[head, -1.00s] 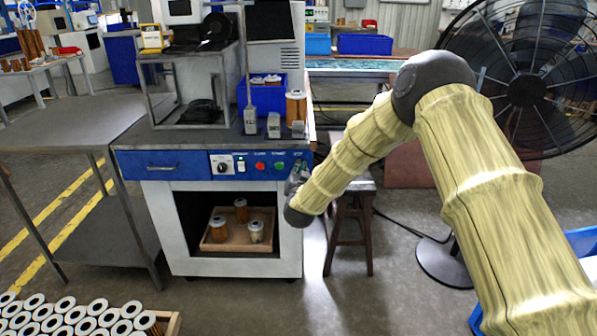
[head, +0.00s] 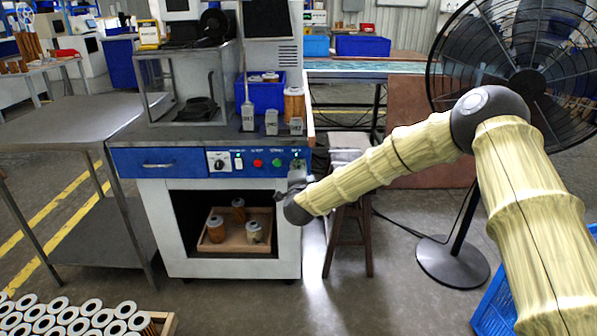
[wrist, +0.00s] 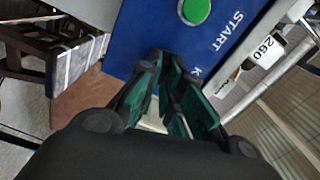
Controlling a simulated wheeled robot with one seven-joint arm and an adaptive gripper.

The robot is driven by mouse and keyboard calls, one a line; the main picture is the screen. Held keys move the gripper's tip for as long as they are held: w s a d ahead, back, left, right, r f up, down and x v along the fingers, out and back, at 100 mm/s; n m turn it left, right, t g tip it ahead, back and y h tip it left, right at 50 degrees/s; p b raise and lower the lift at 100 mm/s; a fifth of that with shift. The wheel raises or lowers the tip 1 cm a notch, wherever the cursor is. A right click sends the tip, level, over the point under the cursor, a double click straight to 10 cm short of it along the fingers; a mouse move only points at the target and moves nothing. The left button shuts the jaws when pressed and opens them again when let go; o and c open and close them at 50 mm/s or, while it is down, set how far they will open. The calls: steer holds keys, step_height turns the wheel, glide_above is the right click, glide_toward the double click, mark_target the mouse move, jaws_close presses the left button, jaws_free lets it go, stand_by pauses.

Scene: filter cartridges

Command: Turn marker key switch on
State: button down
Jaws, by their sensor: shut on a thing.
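The blue control panel (head: 225,162) runs along the front of the machine. Its right end carries the marker key switch, which my gripper hides. In the wrist view the panel (wrist: 150,35) shows a green START button, with a label beginning with K beside the fingers. My gripper (head: 297,172) is at the panel's right end. In the wrist view its green-padded fingers (wrist: 168,62) are close together against the panel, below that label, shut on the key switch. The key itself and its angle cannot be seen.
A dark rotary knob (head: 219,164), a red button (head: 258,163) and a green button (head: 277,163) sit left of the gripper. A tray (head: 215,243) with cartridges lies in the opening below. A stool (head: 349,215) and a fan (head: 528,85) stand to the right.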

steer(key=shift+f+m+b, duration=0.2)
steer(key=shift+m+b, duration=0.2)
steer(key=shift+m, duration=0.8)
steer(key=c, duration=1.6)
jaws_free()
steer(key=s, duration=1.2)
